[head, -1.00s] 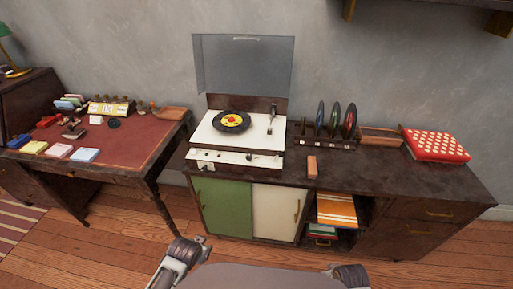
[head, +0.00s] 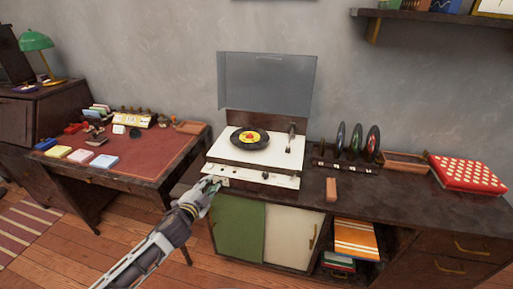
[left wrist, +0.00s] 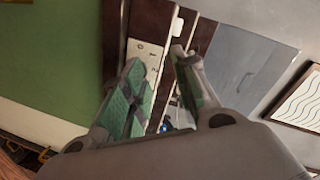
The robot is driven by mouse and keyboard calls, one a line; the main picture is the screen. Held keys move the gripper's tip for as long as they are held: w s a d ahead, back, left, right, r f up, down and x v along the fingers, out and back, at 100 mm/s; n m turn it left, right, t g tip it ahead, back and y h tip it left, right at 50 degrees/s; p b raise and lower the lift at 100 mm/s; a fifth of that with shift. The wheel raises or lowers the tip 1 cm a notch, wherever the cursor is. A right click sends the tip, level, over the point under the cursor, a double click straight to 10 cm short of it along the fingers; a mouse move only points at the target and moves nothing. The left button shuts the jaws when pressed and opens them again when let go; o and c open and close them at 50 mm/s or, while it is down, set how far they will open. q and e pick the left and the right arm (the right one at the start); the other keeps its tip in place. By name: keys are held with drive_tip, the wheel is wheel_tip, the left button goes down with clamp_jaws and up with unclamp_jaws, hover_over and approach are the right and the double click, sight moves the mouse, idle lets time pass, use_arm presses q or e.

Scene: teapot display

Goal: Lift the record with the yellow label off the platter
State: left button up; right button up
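The black record with a yellow label (head: 249,138) lies on the white record player (head: 225,152), whose clear lid (head: 265,82) stands open behind it. A red mark shows on the label. The tonearm (head: 290,137) is to the right of the record. My left gripper (head: 212,182) is at the front left corner of the player, in front of and below the record, and does not touch the record. In the left wrist view my left gripper (left wrist: 162,85) has its green-padded fingers apart with nothing between them. The record is not clear in that view. My right gripper is out of view.
A rack with several upright records (head: 355,141) stands right of the player. A small orange-brown block (head: 331,189) lies on the cabinet's front edge. A red dotted box (head: 467,174) is at far right. A red-topped desk (head: 150,153) with small items stands left.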

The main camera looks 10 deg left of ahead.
use_arm(q)
drive_tip(key=w+r+m+h, duration=0.3)
drive_tip(key=r+m+h, duration=0.3)
drive_tip(key=m, duration=0.5)
drive_tip(key=shift+w+d+h, duration=0.3)
drive_tip(key=shift+d+h, duration=0.1)
drive_tip(key=shift+h, duration=0.5)
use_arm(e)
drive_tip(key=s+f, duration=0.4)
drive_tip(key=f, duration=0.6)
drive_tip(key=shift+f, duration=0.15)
use_arm(q)
drive_tip(key=shift+w+d, duration=0.1)
drive_tip(key=shift+w, duration=0.05)
drive_tip(key=shift+x, duration=3.95)
drive_tip(key=shift+w, duration=0.2)
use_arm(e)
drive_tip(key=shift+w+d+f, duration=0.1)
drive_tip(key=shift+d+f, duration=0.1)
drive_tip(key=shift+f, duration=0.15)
use_arm(q)
drive_tip(key=shift+d, duration=0.1)
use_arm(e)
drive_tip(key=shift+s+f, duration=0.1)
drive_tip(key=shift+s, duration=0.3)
use_arm(q)
drive_tip(key=shift+w, duration=0.1)
